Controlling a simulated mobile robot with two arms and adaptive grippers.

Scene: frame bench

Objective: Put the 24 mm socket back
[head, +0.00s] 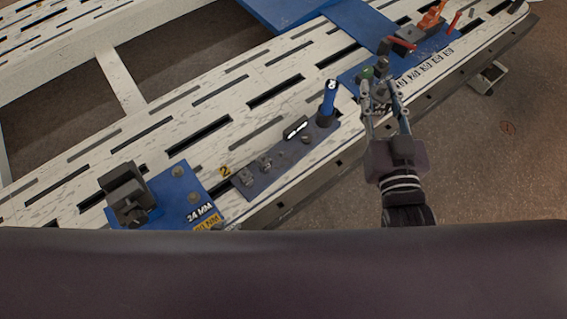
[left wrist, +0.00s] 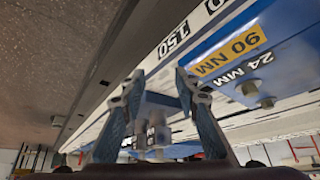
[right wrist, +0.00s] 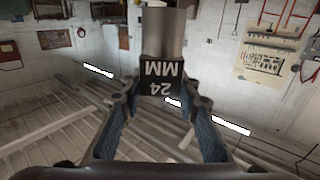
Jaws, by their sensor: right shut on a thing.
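The 24 mm socket (right wrist: 163,60) is in my right gripper (right wrist: 162,100), between its fingertips. It has a silver barrel and a dark band with "24 MM" printed on it, upside down in the right wrist view. In the head view my right gripper (head: 381,82) is over the front edge of the blue mat (head: 352,76) with white number labels; the socket is hard to make out there. My left gripper (left wrist: 159,78) shows only in the left wrist view, with its fingers apart.
A blue plate (head: 172,208) labelled "24 MM" and "90 NM" carries a dark block (head: 126,191). A dark rail (head: 267,182) holds several small fittings and an upright blue-handled tool (head: 328,100). An orange-red tool (head: 432,17) lies at the mat's far end. The slotted bench top (head: 180,145) is mostly clear.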

